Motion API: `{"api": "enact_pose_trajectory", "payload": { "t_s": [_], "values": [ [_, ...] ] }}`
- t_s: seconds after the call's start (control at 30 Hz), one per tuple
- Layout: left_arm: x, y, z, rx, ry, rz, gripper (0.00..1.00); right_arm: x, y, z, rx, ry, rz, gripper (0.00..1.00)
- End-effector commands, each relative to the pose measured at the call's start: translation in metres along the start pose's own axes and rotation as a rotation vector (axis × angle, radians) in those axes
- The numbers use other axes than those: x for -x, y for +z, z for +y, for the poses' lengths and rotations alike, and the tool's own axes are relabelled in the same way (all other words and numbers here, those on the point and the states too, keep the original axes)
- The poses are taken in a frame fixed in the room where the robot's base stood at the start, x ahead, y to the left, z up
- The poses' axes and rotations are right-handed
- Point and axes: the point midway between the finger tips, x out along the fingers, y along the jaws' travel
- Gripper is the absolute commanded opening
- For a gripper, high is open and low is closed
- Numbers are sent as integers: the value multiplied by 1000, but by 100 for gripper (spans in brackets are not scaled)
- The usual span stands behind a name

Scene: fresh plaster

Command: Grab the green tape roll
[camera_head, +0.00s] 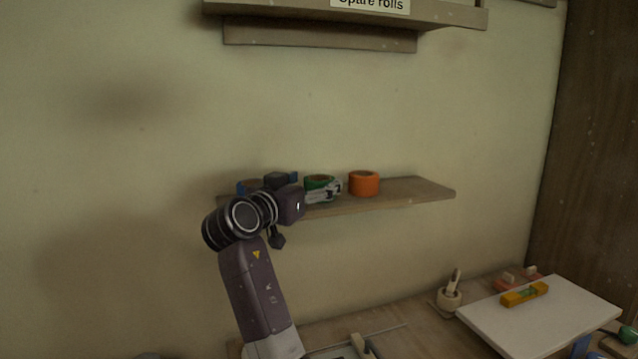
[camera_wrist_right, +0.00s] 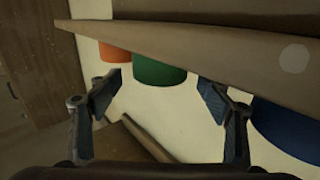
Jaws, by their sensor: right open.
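The green tape roll (camera_head: 317,180) stands on the wooden wall shelf (camera_head: 415,192), between an orange roll (camera_head: 364,183) and a blue roll (camera_head: 247,186). My right gripper (camera_head: 326,192) is in front of the green roll and hides part of it. In the right wrist view, where the scene looks upside down, the green roll (camera_wrist_right: 160,70) shows between the two spread fingers of the right gripper (camera_wrist_right: 160,88). The fingers are open with nothing held, and I cannot tell whether they touch the roll. My left gripper is not in view.
The orange roll is close beside the green one; my arm partly hides the blue one. A higher shelf (camera_head: 450,14) carries a "Spare rolls" label. Below is a bench (camera_head: 405,340) with a white board (camera_head: 540,318), a yellow level (camera_head: 524,294) and a wooden holder (camera_head: 449,298).

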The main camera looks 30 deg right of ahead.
Motion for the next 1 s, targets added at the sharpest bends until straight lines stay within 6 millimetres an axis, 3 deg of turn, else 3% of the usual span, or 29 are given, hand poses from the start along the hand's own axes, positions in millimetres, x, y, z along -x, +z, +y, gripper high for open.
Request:
{"api": "enact_pose_trajectory", "payload": {
  "t_s": [0.03,0.2,0.43,0.83,1.0],
  "values": [
    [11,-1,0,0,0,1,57,-8,-5,1,5,3,-1,72],
    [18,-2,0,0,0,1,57,-30,-2,0,3,1,-1,72],
    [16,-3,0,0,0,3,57,-31,0,0,1,0,0,71],
    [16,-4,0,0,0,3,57,-31,0,0,1,0,-1,27],
    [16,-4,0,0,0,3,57,-31,0,0,1,0,0,26]
  ]
}}
